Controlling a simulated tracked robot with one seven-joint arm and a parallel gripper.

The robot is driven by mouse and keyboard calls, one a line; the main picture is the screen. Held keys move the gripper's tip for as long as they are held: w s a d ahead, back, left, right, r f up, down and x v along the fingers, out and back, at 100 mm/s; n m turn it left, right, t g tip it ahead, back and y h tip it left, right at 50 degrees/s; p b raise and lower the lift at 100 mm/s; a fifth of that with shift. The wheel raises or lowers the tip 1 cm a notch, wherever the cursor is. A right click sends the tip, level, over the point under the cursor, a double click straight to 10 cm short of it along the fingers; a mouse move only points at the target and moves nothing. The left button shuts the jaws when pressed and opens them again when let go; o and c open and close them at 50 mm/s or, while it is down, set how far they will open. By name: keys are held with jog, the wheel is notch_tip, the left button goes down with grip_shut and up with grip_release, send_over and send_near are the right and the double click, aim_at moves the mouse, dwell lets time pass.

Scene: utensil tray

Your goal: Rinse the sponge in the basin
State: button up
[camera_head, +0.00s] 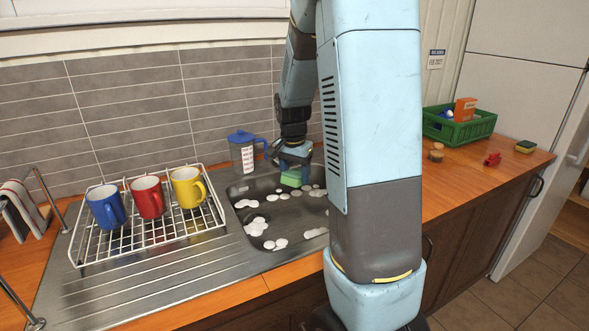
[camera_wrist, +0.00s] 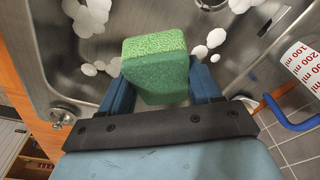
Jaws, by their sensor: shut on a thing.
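A green sponge (camera_head: 292,179) is held in my gripper (camera_head: 294,166) over the back part of the metal basin (camera_head: 243,189). In the wrist view the sponge (camera_wrist: 155,68) sits between the two blue fingers of my gripper (camera_wrist: 157,88), which are shut on it. White foam patches (camera_head: 257,226) lie in the basin below and around the sponge. They also show in the wrist view (camera_wrist: 90,16). I cannot tell whether the sponge touches the basin floor. My arm hides the right part of the basin in the head view.
A blue-lidded measuring jug (camera_head: 243,152) stands close behind the basin. A wire rack (camera_head: 150,235) with blue, red and yellow mugs is at left. A green crate (camera_head: 462,127), a red object (camera_head: 492,159) and another sponge (camera_head: 525,146) are on the right counter.

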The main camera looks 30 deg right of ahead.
aim_at(296, 173)
jog(key=shift+f, duration=5.95)
jog(key=shift+r, duration=6.05)
jog(key=shift+r, duration=0.1)
jog(key=shift+r, duration=1.9)
jog(key=shift+s, duration=0.1)
